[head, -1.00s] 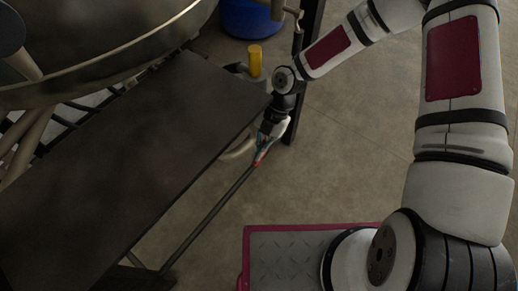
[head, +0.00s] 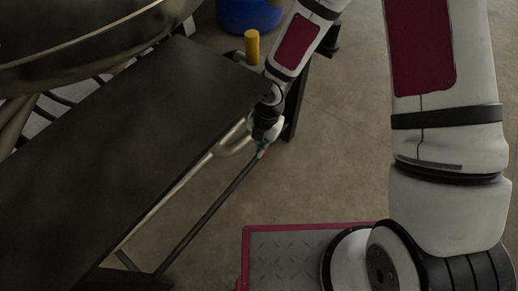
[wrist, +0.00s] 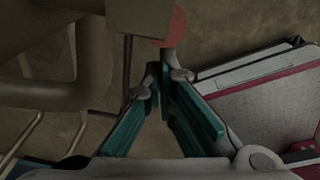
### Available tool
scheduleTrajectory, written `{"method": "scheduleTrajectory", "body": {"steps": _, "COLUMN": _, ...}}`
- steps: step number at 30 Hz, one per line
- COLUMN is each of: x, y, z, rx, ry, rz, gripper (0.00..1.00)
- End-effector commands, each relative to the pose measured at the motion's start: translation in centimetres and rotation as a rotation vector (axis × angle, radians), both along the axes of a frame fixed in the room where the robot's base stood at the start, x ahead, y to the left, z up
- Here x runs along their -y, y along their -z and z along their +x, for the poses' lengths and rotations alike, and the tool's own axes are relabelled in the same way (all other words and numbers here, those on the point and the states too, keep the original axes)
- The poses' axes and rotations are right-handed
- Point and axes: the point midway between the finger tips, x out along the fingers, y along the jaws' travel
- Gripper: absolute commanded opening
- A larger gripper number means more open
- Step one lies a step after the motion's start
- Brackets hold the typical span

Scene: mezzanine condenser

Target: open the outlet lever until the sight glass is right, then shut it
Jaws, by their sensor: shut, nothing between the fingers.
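My gripper (head: 263,149) is shut and empty, low beside the right edge of the dark platform in the head view. In the wrist view its teal fingers (wrist: 160,72) come together below a brown-grey block (wrist: 142,16). A red-orange rounded part (wrist: 177,27) shows beside that block, close beyond the fingertips; I cannot tell whether they touch it. An upright yellow cylinder (head: 252,47) stands behind the platform's far corner, beyond my gripper. I cannot tell which part is the outlet lever. The sight glass cannot be made out in either view.
The dark platform (head: 120,150) fills the left, under a large metal vessel (head: 90,45). A thin rail (head: 210,215) and pale pipe (head: 185,180) run below its edge. A dark post (head: 294,105) stands behind my gripper. A blue drum (head: 248,14) is at the back.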

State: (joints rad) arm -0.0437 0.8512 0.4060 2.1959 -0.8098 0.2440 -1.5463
Motion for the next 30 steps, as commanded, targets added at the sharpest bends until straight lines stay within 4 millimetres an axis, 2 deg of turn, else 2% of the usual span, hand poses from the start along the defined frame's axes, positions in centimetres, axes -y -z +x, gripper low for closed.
{"method": "scheduleTrajectory", "body": {"steps": 3, "x": 0.1, "y": 1.0, "z": 0.4, "rx": 0.057, "ry": -0.007, "rz": -0.042, "gripper": 0.0}}
{"method": "scheduleTrajectory", "body": {"steps": 8, "x": 0.4, "y": 1.2, "z": 0.7, "rx": 0.098, "ry": 0.001, "rz": -0.069, "gripper": 0.0}}
{"method": "scheduleTrajectory", "body": {"steps": 30, "x": 1.4, "y": 2.2, "z": 1.9, "rx": 0.101, "ry": 0.003, "rz": -0.073, "gripper": 0.0}}
